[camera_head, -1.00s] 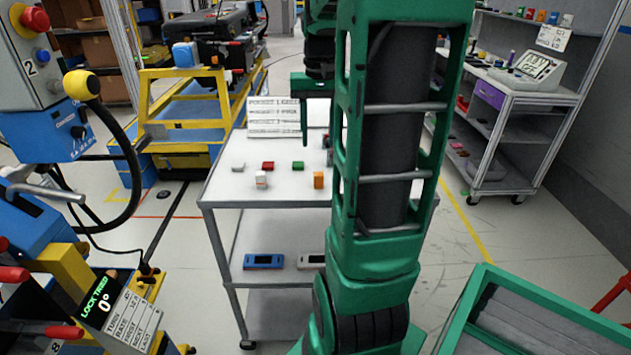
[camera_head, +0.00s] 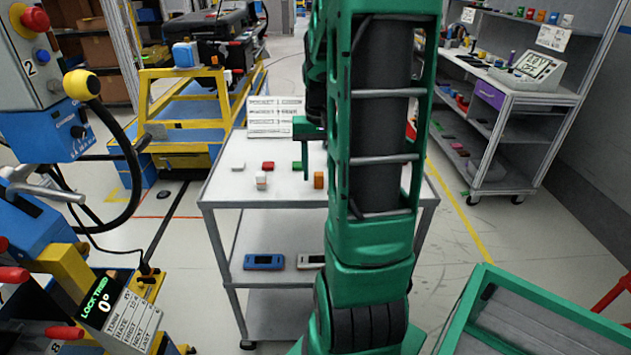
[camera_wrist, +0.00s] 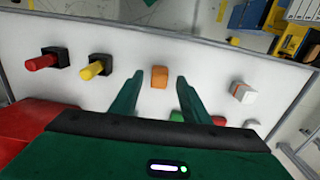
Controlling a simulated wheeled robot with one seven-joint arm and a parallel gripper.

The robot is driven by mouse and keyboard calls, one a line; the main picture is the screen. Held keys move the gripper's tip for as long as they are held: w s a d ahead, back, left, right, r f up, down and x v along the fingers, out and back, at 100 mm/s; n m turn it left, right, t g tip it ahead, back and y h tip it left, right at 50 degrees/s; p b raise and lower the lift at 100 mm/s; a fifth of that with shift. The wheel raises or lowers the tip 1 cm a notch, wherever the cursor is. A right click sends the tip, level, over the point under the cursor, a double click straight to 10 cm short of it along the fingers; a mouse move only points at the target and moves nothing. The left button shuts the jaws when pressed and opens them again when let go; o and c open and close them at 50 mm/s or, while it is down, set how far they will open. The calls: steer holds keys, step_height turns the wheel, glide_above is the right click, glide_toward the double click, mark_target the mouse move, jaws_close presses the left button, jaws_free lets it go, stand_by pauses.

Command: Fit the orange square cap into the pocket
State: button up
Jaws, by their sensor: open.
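The orange square cap (camera_head: 318,180) stands near the front edge of the white table top (camera_head: 228,187). In the wrist view the cap (camera_wrist: 160,78) shows just beyond my fingertips, between the lines of the two fingers and apart from them. My gripper (camera_wrist: 159,82) is open and empty, its two green fingers spread above the table. In the head view one green finger (camera_head: 306,165) hangs just left of the cap; my arm hides the rest of the gripper and the right part of the table. I cannot make out the pocket.
A red block (camera_head: 268,166), a green block (camera_head: 297,166) and white blocks (camera_head: 261,180) stand left of the cap in the head view. The wrist view shows red (camera_wrist: 42,62) and yellow (camera_wrist: 96,69) knobs on black bases. A sign (camera_head: 275,117) stands at the back.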

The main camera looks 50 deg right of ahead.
jaws_close()
steer(key=shift+r, duration=0.1)
